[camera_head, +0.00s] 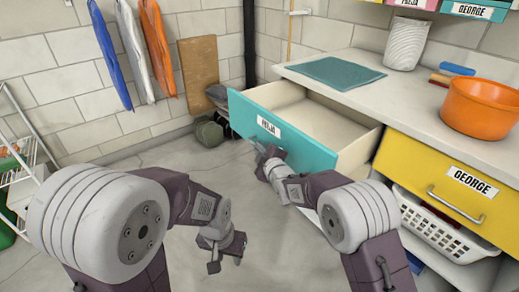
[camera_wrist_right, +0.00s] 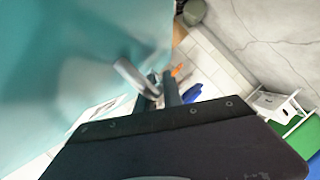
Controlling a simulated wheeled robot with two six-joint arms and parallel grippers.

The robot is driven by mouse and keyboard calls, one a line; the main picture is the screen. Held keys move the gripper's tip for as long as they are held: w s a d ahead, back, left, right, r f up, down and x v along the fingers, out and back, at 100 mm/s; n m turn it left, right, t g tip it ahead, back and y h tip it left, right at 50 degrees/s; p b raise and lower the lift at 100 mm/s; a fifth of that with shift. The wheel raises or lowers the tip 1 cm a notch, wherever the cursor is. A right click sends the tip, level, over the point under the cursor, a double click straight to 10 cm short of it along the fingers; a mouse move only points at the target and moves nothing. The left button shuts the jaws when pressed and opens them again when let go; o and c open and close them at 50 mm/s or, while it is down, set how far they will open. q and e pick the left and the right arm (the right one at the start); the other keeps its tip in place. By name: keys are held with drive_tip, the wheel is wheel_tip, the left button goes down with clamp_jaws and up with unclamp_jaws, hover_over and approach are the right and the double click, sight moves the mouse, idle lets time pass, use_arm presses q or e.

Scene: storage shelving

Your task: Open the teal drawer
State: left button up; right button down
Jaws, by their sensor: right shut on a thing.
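The teal drawer (camera_head: 280,140) stands well out from under the counter, with its pale, empty interior showing. Its front bears a white name label (camera_head: 269,127). My right gripper (camera_head: 266,154) is at the drawer front, just below the label, and is shut on the handle. In the right wrist view the silver handle (camera_wrist_right: 135,77) passes at the dark fingers (camera_wrist_right: 160,92), beside the teal front (camera_wrist_right: 80,60). In the head view the handle is mostly hidden by the gripper. My left gripper (camera_head: 225,264) is empty, low over the floor, with its fingers apart.
A yellow drawer (camera_head: 418,171) labelled George is shut at the right, above a white basket (camera_head: 440,228). The counter holds a teal mat (camera_head: 333,73), a white bin (camera_head: 407,43) and an orange pot (camera_head: 482,108). A white rack (camera_head: 18,160) stands left. Floor before the drawer is clear.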

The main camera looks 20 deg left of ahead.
drive_tip(key=shift+s, duration=0.1)
drive_tip(key=c, duration=1.8)
unclamp_jaws()
drive_tip(key=shift+o, duration=0.2)
drive_tip(key=p+v, duration=0.2)
drive_tip(key=v, duration=0.7)
drive_tip(key=shift+f, duration=0.1)
